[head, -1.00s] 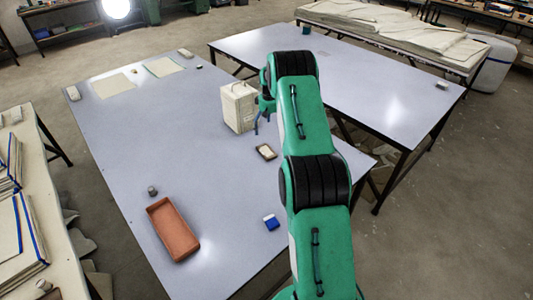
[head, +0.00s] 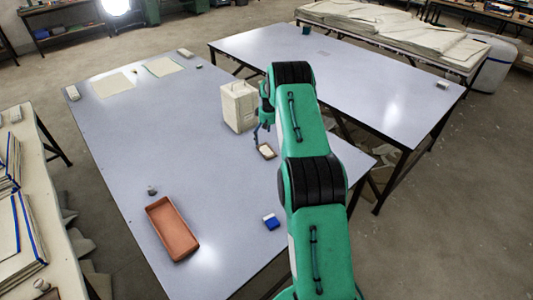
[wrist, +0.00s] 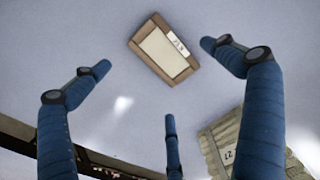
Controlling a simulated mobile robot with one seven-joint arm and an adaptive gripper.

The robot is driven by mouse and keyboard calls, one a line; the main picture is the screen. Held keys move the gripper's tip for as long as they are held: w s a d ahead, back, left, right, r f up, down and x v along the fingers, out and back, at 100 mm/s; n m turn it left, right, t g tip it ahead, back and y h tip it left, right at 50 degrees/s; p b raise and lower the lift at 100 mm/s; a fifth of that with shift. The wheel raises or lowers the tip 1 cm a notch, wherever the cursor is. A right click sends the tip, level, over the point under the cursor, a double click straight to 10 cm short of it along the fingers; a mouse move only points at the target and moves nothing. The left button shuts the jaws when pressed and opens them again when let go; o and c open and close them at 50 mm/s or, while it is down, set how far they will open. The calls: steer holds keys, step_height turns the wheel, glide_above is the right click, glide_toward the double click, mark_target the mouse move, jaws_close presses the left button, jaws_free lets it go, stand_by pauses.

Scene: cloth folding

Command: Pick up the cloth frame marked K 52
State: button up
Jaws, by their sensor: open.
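A small wooden cloth frame with a pale cloth panel (head: 267,152) lies flat on the near table, in front of the cream box. In the wrist view the cloth frame (wrist: 157,52) lies tilted at the top centre. Its white label is too small to read surely. My gripper (head: 262,137) is just above the frame's far left edge in the head view. In the wrist view my gripper (wrist: 156,60) has its blue fingers spread wide, with nothing between them touching. The frame shows beyond the fingertips, apart from them.
The cream box (head: 238,106) stands close behind my gripper; its labelled side (wrist: 215,150) shows at lower right in the wrist view. The table's left middle is clear.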

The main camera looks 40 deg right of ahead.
mark_target(269, 149)
steer(key=shift+f, duration=0.65)
steer(key=shift+f, duration=0.1)
steer(key=shift+f+b, duration=0.75)
steer(key=shift+f, duration=1.75)
steer(key=c, duration=1.3)
steer(key=shift+o, duration=0.2)
steer(key=shift+r, duration=0.1)
steer(key=shift+r, duration=0.55)
steer(key=shift+s+a+r+p, duration=0.15)
steer(key=shift+r+p, duration=0.15)
steer(key=shift+r, duration=0.35)
steer(key=shift+s+r+p, duration=0.1)
steer(key=shift+r+p, duration=0.2)
steer(key=shift+r, duration=0.3)
steer(key=s+a, duration=0.3)
steer(key=s, duration=0.1)
steer(key=s+a+p, duration=0.1)
steer(key=s+a, duration=0.2)
steer(key=s, duration=0.1)
steer(key=s+a+r+p, duration=0.1)
steer(key=s+a, duration=0.1)
steer(key=s, duration=0.2)
steer(key=shift+s+a+r, duration=0.1)
steer(key=shift+s+a, duration=0.3)
